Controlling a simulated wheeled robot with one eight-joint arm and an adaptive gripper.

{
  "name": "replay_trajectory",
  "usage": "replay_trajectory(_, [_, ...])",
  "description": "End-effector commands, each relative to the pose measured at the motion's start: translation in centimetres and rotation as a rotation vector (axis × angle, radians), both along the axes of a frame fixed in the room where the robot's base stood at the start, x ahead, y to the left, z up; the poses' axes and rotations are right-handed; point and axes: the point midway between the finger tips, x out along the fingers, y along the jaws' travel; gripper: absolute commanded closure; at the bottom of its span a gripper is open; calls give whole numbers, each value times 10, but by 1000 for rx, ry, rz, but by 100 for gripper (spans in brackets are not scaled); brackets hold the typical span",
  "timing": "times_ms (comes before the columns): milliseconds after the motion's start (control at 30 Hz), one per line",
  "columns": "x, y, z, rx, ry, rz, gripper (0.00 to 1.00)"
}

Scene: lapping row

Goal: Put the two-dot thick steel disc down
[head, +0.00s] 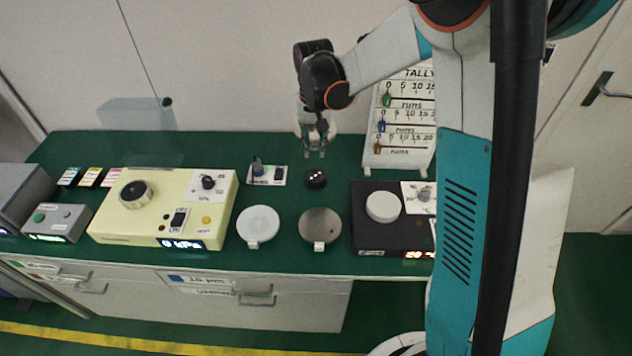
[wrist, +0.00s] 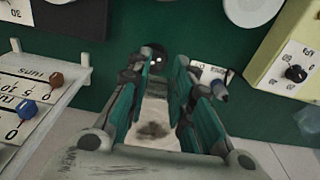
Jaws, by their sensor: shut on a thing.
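The two-dot thick steel disc is a small dark round piece with pale dots (head: 316,179), low over or on the green bench top, right of the small switch plate. I cannot tell whether its underside touches the bench. My gripper (head: 315,154) points straight down above it, fingers close around its place. In the wrist view the disc (wrist: 153,57) shows at the far end, between the fingertips of my gripper (wrist: 157,68), partly covered by the left finger. My gripper is shut on it; the contact itself is not clear.
A white round plate (head: 258,224) and a grey round plate (head: 320,227) lie in front. A cream control box (head: 150,215) stands left, a black unit with a white disc (head: 372,235) right. The tally board (head: 399,150) stands close behind right. Bare green bench surrounds the disc.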

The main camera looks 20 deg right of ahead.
Motion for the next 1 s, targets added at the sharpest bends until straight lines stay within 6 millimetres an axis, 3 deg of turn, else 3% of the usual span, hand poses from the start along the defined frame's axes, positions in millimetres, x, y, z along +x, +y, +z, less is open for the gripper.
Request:
replay_trajectory(100, [1,0,-33,0,-1,0,100])
replay_trajectory(500, [0,-1,-119,0,-1,1,100])
replay_trajectory(833, [0,-1,-141,0,-1,1,100])
replay_trajectory(1000, [0,-1,-166,0,-1,1,100])
